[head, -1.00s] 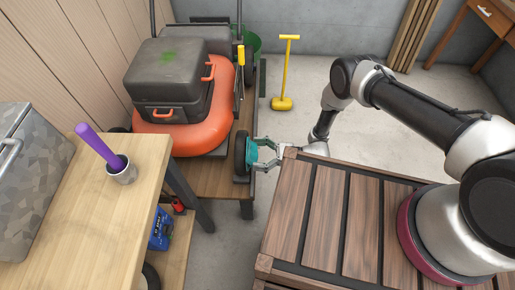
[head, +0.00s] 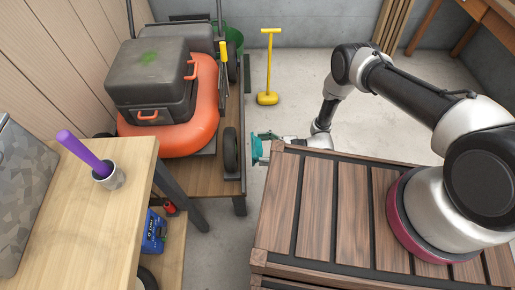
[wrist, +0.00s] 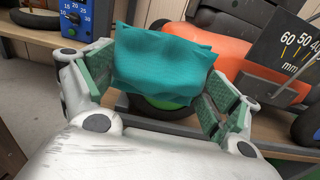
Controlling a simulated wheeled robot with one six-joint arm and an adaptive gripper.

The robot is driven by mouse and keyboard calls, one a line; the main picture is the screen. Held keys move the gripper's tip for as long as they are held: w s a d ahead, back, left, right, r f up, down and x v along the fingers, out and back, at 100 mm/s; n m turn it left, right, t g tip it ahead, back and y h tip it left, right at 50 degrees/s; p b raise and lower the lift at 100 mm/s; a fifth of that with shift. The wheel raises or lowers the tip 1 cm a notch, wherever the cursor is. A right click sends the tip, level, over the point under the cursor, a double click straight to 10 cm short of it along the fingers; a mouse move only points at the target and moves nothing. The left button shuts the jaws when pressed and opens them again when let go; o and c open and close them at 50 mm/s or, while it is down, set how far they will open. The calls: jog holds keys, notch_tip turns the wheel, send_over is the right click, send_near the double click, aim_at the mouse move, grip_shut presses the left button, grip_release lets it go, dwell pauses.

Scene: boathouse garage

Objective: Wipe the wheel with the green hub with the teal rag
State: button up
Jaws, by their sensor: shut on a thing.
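The teal rag (wrist: 165,65) is held bunched between the fingers of my gripper (wrist: 158,85) in the wrist view. In the head view the rag (head: 257,151) sticks out of my gripper (head: 268,148) to the right of the mower's near wheel (head: 230,150), with a gap between them. In the wrist view a dark wheel with a bright green hub (wrist: 160,102) is behind the rag, which hides most of it. The hub's face does not show in the head view.
The orange mower (head: 205,95) carries a dark case (head: 150,85) and stands on a wooden platform (head: 195,178). A slatted wooden crate top (head: 330,205) lies below my arm. A workbench (head: 75,215) with a purple-handled tool (head: 85,148) is at left. A yellow-handled tool (head: 268,98) stands beyond.

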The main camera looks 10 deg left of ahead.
jog(key=shift+d, duration=0.1)
jog(key=shift+v, duration=1.45)
jog(key=shift+w, duration=0.1)
